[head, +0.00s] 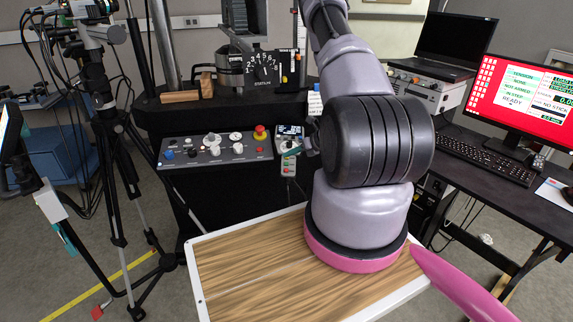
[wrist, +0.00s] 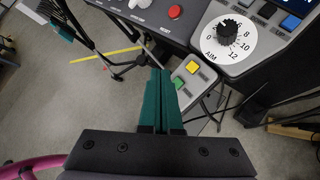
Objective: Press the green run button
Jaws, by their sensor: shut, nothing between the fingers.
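The green button (wrist: 178,83) sits on a small light grey button box (wrist: 192,88), beside a yellow button (wrist: 193,67) in the wrist view. My gripper (wrist: 160,71) has two teal fingers, pressed together with nothing between them. Their tips appear just left of the green button and the box edge; I see a narrow gap in the picture but cannot tell the depth. In the head view my gripper (head: 291,151) is partly hidden by my arm, in front of a grey control box (head: 289,182) with small coloured buttons.
A red button (wrist: 176,12) and an AIM dial (wrist: 228,40) are close by in the wrist view. A control panel (head: 218,148) with knobs stands left of my gripper. A tripod (head: 105,130) is at left, a desk with a monitor (head: 520,95) at right.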

